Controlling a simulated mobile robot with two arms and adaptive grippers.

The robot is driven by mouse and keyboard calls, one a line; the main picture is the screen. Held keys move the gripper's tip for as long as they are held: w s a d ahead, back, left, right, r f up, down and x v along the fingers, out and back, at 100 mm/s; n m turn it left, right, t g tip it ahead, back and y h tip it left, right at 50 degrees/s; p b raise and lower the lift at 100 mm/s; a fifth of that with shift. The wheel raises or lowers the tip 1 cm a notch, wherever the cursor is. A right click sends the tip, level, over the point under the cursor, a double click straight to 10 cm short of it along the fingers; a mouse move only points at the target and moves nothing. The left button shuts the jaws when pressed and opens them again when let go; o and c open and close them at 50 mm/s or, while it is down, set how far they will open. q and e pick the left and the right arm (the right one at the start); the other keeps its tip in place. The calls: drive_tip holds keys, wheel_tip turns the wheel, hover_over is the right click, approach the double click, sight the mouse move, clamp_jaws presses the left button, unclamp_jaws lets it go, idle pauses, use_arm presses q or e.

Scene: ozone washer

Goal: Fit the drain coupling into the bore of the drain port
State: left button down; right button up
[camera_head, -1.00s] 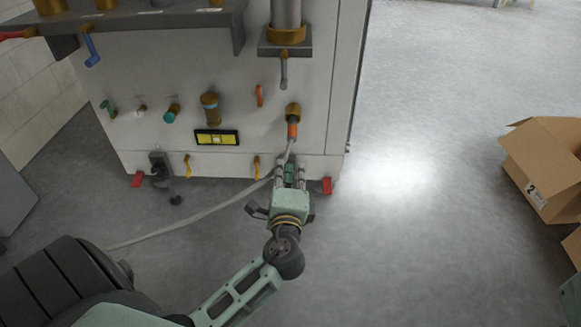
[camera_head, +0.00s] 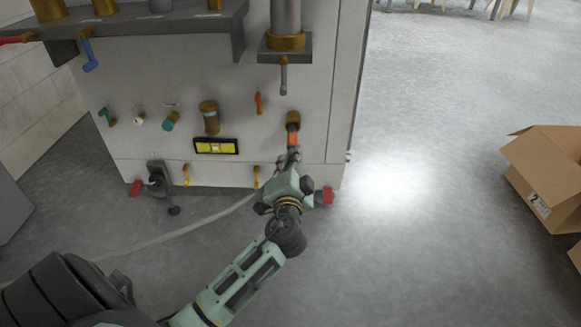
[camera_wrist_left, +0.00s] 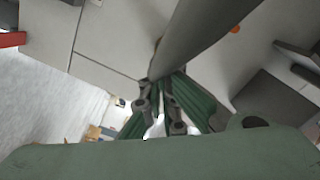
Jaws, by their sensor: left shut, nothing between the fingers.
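The brass drain port (camera_head: 292,118) sticks out low on the right of the washer's front panel. The orange drain coupling (camera_head: 292,138) is directly at its mouth, in line with it; how deep it sits in the bore cannot be told. The grey hose (camera_head: 205,218) trails to the lower left across the floor. My left gripper (camera_head: 291,157) is just below the coupling, fingers shut and empty, covering the hose's upper end. In the left wrist view a thick grey tube, likely the hose (camera_wrist_left: 205,28), passes close beyond the fingertips (camera_wrist_left: 160,80). My right gripper is out of view.
A grey shelf (camera_head: 160,22) and a bracketed column (camera_head: 285,45) overhang the panel. Valves and a yellow level gauge (camera_head: 215,146) lie left of the port. Red feet (camera_head: 327,195) stand at the base. A cardboard box (camera_head: 545,165) stands at right; the floor between is clear.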

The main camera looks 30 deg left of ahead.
sight(291, 148)
use_arm(q)
drive_tip(key=shift+x, duration=0.85)
drive_tip(key=shift+x, duration=1.25)
drive_tip(key=shift+s, duration=0.1)
drive_tip(key=v, duration=1.4)
drive_tip(key=shift+s+d, duration=0.25)
drive_tip(key=shift+d, duration=0.05)
